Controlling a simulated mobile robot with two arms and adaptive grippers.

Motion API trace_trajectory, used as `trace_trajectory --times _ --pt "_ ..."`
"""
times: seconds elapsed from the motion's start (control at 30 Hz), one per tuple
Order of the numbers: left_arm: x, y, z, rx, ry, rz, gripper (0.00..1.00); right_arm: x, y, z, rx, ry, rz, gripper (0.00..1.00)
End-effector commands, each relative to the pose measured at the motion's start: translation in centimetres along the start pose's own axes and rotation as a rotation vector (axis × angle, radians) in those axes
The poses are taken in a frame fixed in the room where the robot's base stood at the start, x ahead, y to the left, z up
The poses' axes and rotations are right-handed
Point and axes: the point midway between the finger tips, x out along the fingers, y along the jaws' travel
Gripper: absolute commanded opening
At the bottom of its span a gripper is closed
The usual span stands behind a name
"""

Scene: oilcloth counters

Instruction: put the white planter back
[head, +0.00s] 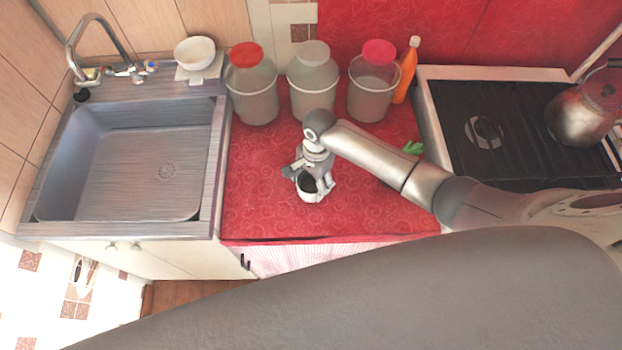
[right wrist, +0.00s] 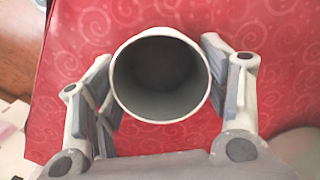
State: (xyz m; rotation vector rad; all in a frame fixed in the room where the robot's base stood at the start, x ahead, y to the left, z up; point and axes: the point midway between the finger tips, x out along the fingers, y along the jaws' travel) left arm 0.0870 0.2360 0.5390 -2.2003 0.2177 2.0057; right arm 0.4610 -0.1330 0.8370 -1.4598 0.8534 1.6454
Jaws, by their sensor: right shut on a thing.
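The white planter (head: 309,191) is a small open-topped pot on the red oilcloth counter (head: 262,200), near its front middle. In the right wrist view the planter (right wrist: 160,112) shows its round rim and empty grey inside. My right gripper (head: 315,184) reaches down over it from the right. In the right wrist view its fingers (right wrist: 160,92) stand on both sides of the planter, shut on it. I cannot tell whether the planter's base touches the cloth. My left gripper is not in view.
Three lidded jars (head: 313,85) and an orange bottle (head: 405,70) stand along the back. A green thing (head: 413,148) lies partly behind my right arm. The sink (head: 140,165) is left, the stove (head: 500,125) with a kettle (head: 584,110) right. The counter left of the planter is clear.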

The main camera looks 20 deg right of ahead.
Motion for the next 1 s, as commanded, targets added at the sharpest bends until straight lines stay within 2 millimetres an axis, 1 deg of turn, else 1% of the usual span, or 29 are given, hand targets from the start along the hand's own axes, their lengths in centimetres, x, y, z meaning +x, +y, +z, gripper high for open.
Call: trace_trajectory --times 0.03,0.17,0.2,0.5,0.63,0.77,1.0 --pt "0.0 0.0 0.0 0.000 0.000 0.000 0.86 0.0 0.0 0.0 0.000 0.000 0.000 0.73" --pt "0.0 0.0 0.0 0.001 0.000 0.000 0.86 0.0 0.0 0.0 0.000 0.000 0.000 0.89" --pt "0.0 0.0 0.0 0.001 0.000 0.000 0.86 0.0 0.0 0.0 0.000 0.000 0.000 0.90" --pt "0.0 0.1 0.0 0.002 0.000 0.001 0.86 0.0 0.0 0.0 0.000 0.000 0.000 0.90" --pt "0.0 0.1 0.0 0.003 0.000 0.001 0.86 -0.7 0.0 0.0 0.001 0.000 -0.001 0.90" --pt "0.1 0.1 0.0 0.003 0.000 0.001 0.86 -2.7 -0.1 0.1 -0.001 -0.001 -0.004 0.90" --pt "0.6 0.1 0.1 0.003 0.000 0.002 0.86 -8.0 -0.1 0.0 0.000 -0.001 -0.004 0.90"
